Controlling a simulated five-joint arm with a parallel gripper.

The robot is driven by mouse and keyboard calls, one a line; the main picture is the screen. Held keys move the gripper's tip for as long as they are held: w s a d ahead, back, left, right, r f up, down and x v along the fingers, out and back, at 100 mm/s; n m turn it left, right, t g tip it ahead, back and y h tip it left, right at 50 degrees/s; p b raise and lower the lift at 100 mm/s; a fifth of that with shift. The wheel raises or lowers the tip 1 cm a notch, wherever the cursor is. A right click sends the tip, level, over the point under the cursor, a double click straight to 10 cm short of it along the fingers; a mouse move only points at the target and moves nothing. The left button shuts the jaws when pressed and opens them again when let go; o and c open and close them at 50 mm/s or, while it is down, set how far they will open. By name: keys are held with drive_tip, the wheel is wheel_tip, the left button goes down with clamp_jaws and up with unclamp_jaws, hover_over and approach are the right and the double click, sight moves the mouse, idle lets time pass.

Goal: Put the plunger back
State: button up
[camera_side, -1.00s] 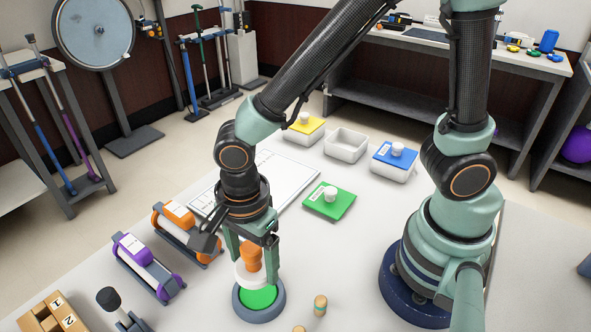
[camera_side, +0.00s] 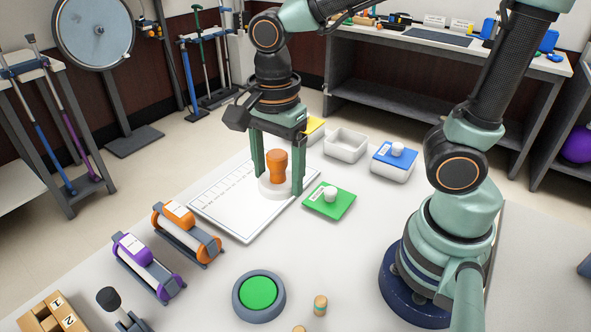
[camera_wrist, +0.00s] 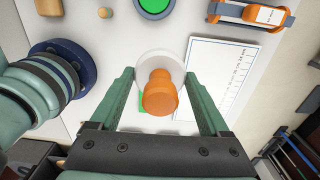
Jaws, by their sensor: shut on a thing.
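The plunger (camera_side: 277,167) has an orange knob handle on a round white base. My gripper (camera_side: 277,188) is shut on it, with one finger on each side of the white base, and holds it upright. In the side view it appears over the right part of the white marked board (camera_side: 228,211), beside the green square lid; its height above them is hard to tell. In the wrist view the plunger (camera_wrist: 160,95) sits centred between the fingers. The round green pad in a grey ring (camera_side: 258,293) is bare at the front.
The green square lid with a white knob (camera_side: 345,208) lies to the right of the plunger. Behind are an open white box (camera_side: 346,145) and a blue-lidded box (camera_side: 394,163). Orange (camera_side: 188,233) and purple (camera_side: 148,268) rollers stand at left. A small wooden peg (camera_side: 320,305) stands near the front.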

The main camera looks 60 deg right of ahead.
sight(288, 252)
drive_tip(key=shift+s+d+r, duration=0.15)
drive_tip(key=shift+d+r, duration=0.5)
drive_tip(key=shift+d, duration=0.15)
wheel_tip(288, 252, down, 20)
drive_tip(key=shift+r, duration=0.15)
drive_tip(key=shift+f, duration=0.2)
drive_tip(key=o, duration=1)
drive_tip(key=shift+o, duration=0.2)
drive_tip(key=shift+r, duration=0.1)
